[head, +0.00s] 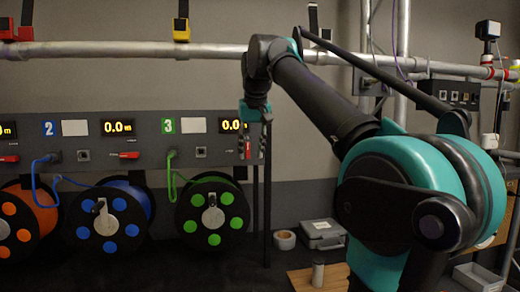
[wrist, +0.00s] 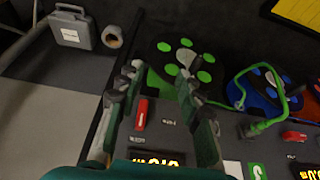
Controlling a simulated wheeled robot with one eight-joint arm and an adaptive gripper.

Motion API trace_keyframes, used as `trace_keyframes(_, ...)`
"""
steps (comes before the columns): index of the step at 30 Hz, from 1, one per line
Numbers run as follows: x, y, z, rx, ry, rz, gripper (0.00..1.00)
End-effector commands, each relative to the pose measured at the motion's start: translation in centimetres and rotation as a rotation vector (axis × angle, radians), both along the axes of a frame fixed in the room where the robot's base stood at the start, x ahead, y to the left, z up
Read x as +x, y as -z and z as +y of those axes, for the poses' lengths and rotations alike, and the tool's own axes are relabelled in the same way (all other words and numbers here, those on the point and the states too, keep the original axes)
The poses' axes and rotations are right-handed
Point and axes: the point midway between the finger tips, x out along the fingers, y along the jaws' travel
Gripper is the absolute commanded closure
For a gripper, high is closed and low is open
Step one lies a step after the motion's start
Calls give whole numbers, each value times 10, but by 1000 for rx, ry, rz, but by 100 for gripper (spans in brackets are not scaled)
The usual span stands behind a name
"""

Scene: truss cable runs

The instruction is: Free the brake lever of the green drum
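The green drum (head: 212,212), a black reel with green dots, hangs below the panel at station 3 in the head view. It also shows at the top of the wrist view (wrist: 185,57). Its red brake lever (wrist: 141,114) lies on the panel in the wrist view, seen between my fingers. In the head view the lever (head: 247,150) is partly hidden by my gripper (head: 255,140). My gripper points down in front of the panel beside the display. In the wrist view its two fingers (wrist: 157,80) are apart with nothing between the tips. Contact with the lever cannot be told.
A green cable (head: 172,175) runs from the panel to the green drum. The blue drum (head: 108,218) and orange drum (head: 24,222) hang to its left, with their own red levers. A metal truss tube (head: 120,49) crosses above. A grey case (head: 322,234) and tape roll (head: 285,240) sit right.

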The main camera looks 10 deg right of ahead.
Motion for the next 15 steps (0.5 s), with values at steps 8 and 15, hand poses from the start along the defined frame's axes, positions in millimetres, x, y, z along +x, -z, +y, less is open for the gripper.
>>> trace_keyframes(8,-4,-26,1,0,1,-2,64)
trace_keyframes(15,28,-26,1,-1,1,-2,64)
